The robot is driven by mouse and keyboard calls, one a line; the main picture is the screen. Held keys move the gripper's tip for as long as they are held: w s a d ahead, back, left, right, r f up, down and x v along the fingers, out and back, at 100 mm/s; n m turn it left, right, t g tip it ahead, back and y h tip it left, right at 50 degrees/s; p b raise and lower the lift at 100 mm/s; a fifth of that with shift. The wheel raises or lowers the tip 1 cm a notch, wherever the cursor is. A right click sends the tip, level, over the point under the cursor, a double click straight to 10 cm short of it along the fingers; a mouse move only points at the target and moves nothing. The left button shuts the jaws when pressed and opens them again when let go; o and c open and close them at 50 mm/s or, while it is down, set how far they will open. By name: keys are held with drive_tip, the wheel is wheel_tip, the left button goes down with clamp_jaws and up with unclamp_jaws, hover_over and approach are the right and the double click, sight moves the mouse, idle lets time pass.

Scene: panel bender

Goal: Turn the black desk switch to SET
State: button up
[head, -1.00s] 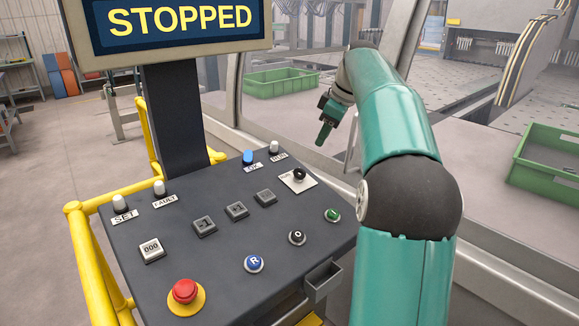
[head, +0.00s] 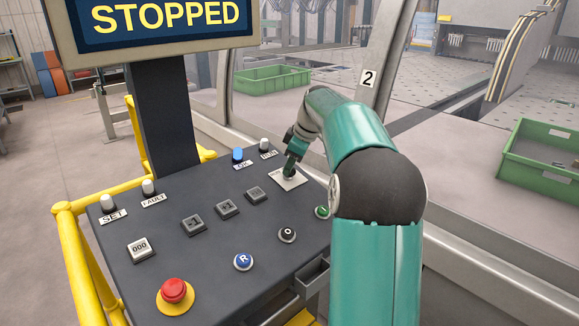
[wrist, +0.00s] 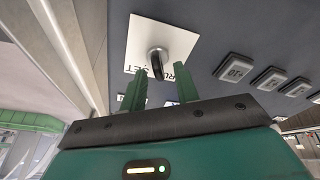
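The black desk switch (wrist: 158,60) shows in the wrist view as a dark round knob on a white label plate (wrist: 141,30). The lettering SET (wrist: 158,68) is partly visible on the plate beside it, and other letters near the right finger are cut off. My gripper (wrist: 160,75) is open, its two green fingers apart with the knob just beyond and between their tips; I cannot tell whether they touch it. In the head view my gripper (head: 290,172) is over the white plate (head: 289,181) and hides the knob. The knob's pointing direction is unclear.
The dark desk (head: 215,255) carries grey push buttons (head: 227,208), a blue R button (head: 243,262), a black O button (head: 287,235), a green button (head: 322,212) and a red emergency stop (head: 173,291). SET (head: 107,204) and FAULT lamps stand left. The screen (head: 160,20) reads STOPPED.

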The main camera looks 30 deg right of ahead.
drive_tip(key=shift+x, duration=0.75)
clamp_jaws()
drive_tip(key=shift+m, duration=0.4)
drive_tip(key=m+h, duration=0.1)
drive_tip(key=m, duration=0.4)
drive_tip(key=shift+m+t, duration=0.3)
drive_tip(key=m+h, duration=0.1)
drive_tip(key=m, duration=0.4)
drive_tip(key=shift+d+m, duration=0.15)
drive_tip(key=shift+m, duration=0.25)
